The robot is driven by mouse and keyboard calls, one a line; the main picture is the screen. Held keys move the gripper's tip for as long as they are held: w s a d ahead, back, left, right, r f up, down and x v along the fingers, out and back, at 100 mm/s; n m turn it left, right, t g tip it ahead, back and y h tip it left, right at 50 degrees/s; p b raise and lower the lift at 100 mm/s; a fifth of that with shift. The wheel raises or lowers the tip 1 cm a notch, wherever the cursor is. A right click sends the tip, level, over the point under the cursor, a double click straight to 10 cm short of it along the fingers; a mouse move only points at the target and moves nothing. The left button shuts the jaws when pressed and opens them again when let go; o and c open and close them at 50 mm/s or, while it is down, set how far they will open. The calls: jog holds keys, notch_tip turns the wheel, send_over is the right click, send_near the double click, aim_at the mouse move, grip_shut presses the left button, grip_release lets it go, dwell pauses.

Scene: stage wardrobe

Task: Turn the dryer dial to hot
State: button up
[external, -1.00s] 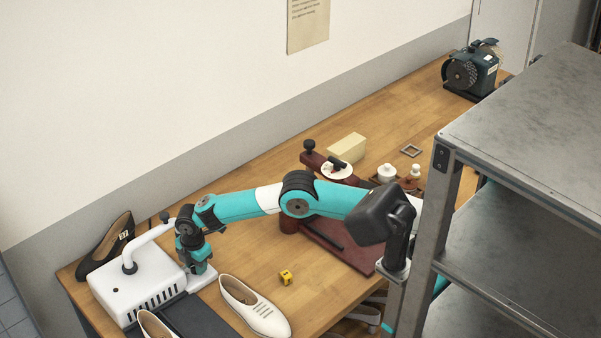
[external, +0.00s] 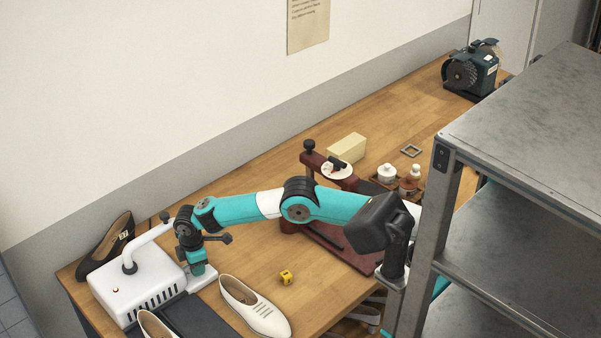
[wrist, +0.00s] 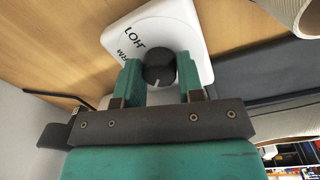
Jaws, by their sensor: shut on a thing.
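The dryer (external: 128,281) is a white box with a bent white pipe at the table's left end. Its white dial panel (wrist: 188,28) fills the top middle of the wrist view. The black round dial (wrist: 158,66) has a white pointer line at its lower edge, on the side towards my gripper body. The words HOT (wrist: 133,38) and, partly, WARM (wrist: 129,53) show upside down at the panel's left. My gripper (wrist: 159,76) is shut on the dial, one teal finger on each side. It also shows in the external view (external: 197,266), pointing down beside the dryer; the dial is hidden there.
A small yellow block (external: 286,277) and a dark red press (external: 325,238) are to the right. A metal shelf (external: 530,130) stands at the right.

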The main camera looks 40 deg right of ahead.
jog(key=m+b, duration=0.1)
jog(key=m, duration=0.6)
jog(key=shift+a, duration=0.1)
jog(key=m, duration=0.4)
jog(key=shift+b, duration=0.4)
jog(key=m, duration=0.3)
jog(key=shift+m+g+b, duration=0.3)
jog(key=m, duration=0.4)
jog(key=shift+m+b, duration=0.3)
jog(key=shift+b, duration=0.05)
jog(key=shift+w+r+m, duration=0.1)
jog(key=shift+m, duration=2)
jog(key=o, duration=0.9)
